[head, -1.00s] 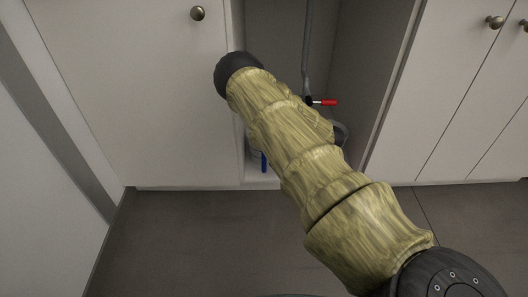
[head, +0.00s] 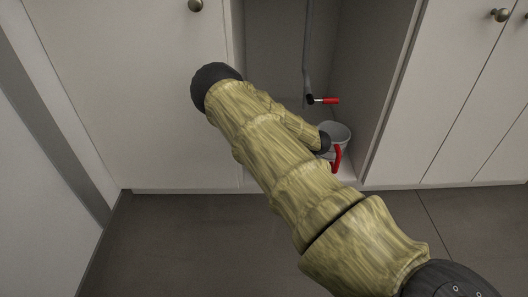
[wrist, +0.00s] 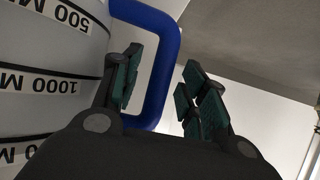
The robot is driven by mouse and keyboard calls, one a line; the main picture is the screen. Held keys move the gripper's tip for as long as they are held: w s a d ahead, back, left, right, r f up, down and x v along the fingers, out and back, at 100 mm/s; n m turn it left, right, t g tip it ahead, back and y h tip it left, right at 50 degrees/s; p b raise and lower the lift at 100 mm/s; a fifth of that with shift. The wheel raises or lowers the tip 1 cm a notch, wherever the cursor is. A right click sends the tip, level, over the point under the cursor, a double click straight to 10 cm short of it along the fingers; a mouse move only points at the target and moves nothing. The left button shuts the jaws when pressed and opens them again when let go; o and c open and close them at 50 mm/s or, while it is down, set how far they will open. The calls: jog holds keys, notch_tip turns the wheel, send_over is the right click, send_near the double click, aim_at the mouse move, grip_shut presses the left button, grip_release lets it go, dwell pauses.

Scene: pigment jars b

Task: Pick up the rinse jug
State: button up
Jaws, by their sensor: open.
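A white jug (wrist: 45,65) with black-lettered volume bands, printed 500 and 1000, fills the left of the wrist view and appears upside down. Its blue loop handle (wrist: 165,75) sticks out to the right. My gripper (wrist: 160,72) is open. In the picture the handle's outer bar runs between the two fingers, with one finger over the loop's opening and the other just right of the bar. I cannot tell whether either finger touches it. In the head view my arm hides this jug and my gripper.
A grey-white jug (head: 341,132) with a red handle (head: 337,158) stands in the open cupboard bay, right of my arm. A pipe (head: 308,50) with a red-levered valve (head: 325,100) comes down above it. Cupboard doors (head: 130,100) flank the bay. The floor (head: 165,240) in front is clear.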

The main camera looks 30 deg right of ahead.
grip_shut()
jog(key=shift+r, duration=0.15)
